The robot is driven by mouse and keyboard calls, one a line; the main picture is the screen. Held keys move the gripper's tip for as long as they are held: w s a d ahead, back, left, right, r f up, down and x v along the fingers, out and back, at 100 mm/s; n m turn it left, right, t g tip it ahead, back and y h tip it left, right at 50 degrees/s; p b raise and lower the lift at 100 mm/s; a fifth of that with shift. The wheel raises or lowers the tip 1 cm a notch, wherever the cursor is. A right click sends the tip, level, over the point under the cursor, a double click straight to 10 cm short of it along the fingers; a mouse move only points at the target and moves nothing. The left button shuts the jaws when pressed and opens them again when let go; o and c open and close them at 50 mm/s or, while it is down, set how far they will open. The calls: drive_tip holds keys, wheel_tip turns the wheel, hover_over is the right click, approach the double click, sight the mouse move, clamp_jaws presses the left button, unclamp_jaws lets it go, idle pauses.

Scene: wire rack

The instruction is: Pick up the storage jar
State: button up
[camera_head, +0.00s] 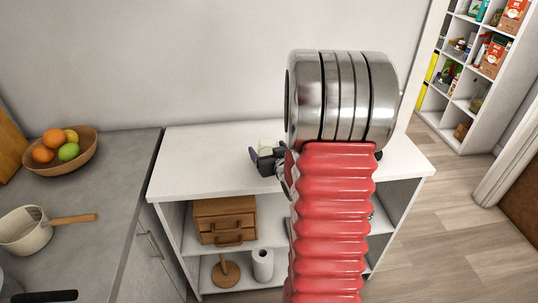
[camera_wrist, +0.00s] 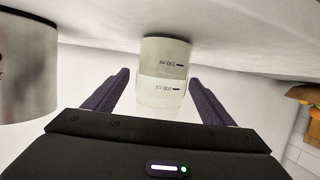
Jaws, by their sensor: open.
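The storage jar (camera_wrist: 166,55) looks like a pale translucent cylinder with dark printed markings. It shows in the wrist view between and beyond my two dark fingers. My gripper (camera_wrist: 160,82) is open, with one finger toward each side of the jar; I cannot tell whether either touches it. In the head view my gripper (camera_head: 262,160) is low over the white shelf unit's top, partly hidden by my arm. A small pale shape (camera_head: 268,141) just behind it is probably the jar, mostly covered.
The white unit (camera_head: 185,165) holds a wooden drawer box (camera_head: 225,219) on a lower shelf. A fruit bowl (camera_head: 84,158) and a pan (camera_head: 24,232) are on the grey counter at left.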

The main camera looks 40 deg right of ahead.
drive_tip(key=shift+x, duration=2)
drive_tip(key=shift+f, duration=0.15)
drive_tip(key=shift+c, duration=0.6)
drive_tip(key=c, duration=1.2)
